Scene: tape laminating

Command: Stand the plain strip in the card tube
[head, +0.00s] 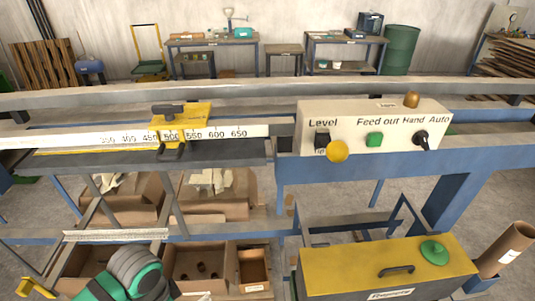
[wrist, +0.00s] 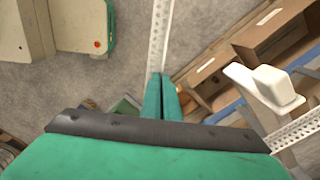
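My gripper (wrist: 162,80) shows in the wrist view with its two green fingers close together. A long, narrow pale strip (wrist: 159,35) runs from the fingertips to the top edge, with small dark dots along it; the fingers appear shut on its end. I take it for the plain strip. The brown card tube (head: 505,252) stands tilted at the far right of the head view, open end up, with a white label. In the head view only my green-and-grey arm shows at bottom left; gripper and held strip are out of view there.
A pale perforated strip (head: 115,235) lies along the blue lower rail, above cardboard boxes (head: 200,265). A yellow-topped case (head: 390,265) stands left of the tube. The control box (head: 375,128) and ruler beam (head: 80,139) cross behind. Bare floor (wrist: 70,85) shows left of the held strip.

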